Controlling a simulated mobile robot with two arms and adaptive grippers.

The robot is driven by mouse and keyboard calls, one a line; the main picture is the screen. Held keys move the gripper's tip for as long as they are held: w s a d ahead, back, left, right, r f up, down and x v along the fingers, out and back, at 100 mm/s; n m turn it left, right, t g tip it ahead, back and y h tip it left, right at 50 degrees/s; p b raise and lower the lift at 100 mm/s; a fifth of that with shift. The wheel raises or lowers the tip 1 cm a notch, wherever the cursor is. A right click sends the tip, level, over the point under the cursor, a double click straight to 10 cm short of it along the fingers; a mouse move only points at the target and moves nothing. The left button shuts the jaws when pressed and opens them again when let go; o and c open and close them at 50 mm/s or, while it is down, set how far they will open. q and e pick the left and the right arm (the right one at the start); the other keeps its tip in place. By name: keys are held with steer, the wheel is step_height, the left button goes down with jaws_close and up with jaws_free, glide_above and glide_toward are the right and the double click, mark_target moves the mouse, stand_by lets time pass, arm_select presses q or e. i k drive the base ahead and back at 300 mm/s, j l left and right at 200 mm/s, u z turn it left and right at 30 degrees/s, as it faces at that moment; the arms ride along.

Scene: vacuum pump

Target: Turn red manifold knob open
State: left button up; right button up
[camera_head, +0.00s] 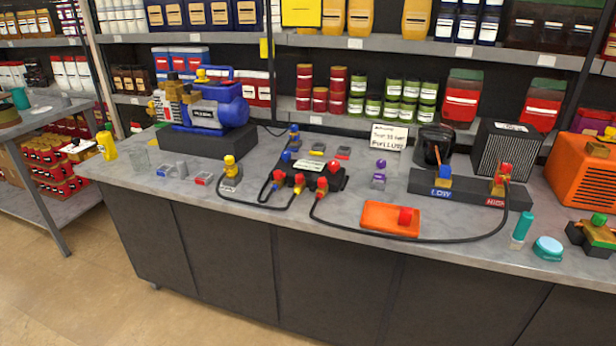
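The black manifold (311,172) lies on the middle of the grey counter. A red knob (333,165) sits at its right end and a blue knob (286,156) at its left end. Whether the red knob is open or closed cannot be told. Red and yellow hose fittings line the manifold's front edge, with black hoses (420,240) leading off to both sides. Neither of my grippers is in view.
A blue vacuum pump (216,105) stands at the back left. A dark block marked LOW and HIGH (465,192) is to the right. An orange plate (380,219) with a red part lies near the front edge. A sign (389,136) and stocked shelves stand behind.

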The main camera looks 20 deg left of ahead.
mark_target(333, 166)
steer(key=i+j, duration=0.35)
steer(key=j, duration=0.15)
steer(key=i+j, duration=0.35)
steer(key=j, duration=0.15)
steer(key=i+j, duration=0.3)
steer(key=j, duration=0.2)
